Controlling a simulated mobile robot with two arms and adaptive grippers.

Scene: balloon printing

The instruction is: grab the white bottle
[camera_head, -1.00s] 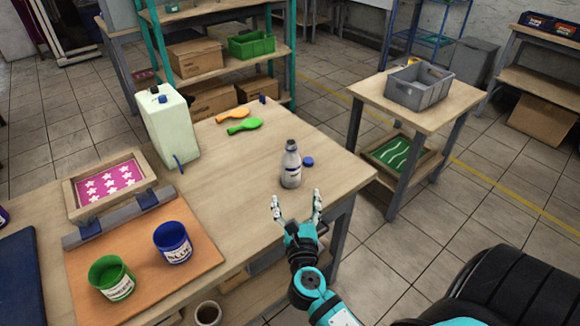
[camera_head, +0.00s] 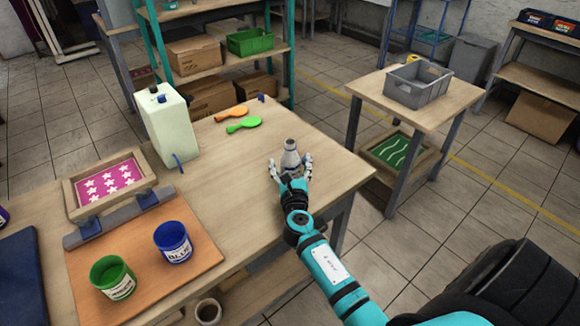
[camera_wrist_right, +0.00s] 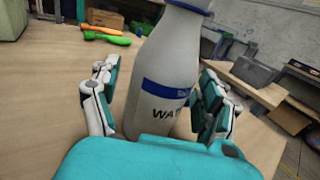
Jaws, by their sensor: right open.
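The white bottle (camera_head: 290,157) stands upright on the wooden table (camera_head: 226,190) near its right edge. It has a grey top and a blue band. In the right wrist view the bottle (camera_wrist_right: 165,75) stands between the fingers, with part of a label reading "WAT". My right gripper (camera_head: 291,168) is open, with one finger on each side of the bottle. In the right wrist view, gaps show between the gripper (camera_wrist_right: 160,105) fingers and the bottle. The bottle's base is hidden behind the gripper. My left gripper is not in view.
A green balloon (camera_head: 244,124) and an orange balloon (camera_head: 231,113) lie farther back. A pale canister (camera_head: 167,130) stands to the left. A blue pot (camera_head: 173,242) and a green pot (camera_head: 112,277) stand at the front left. A grey crate (camera_head: 418,88) sits on the side table.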

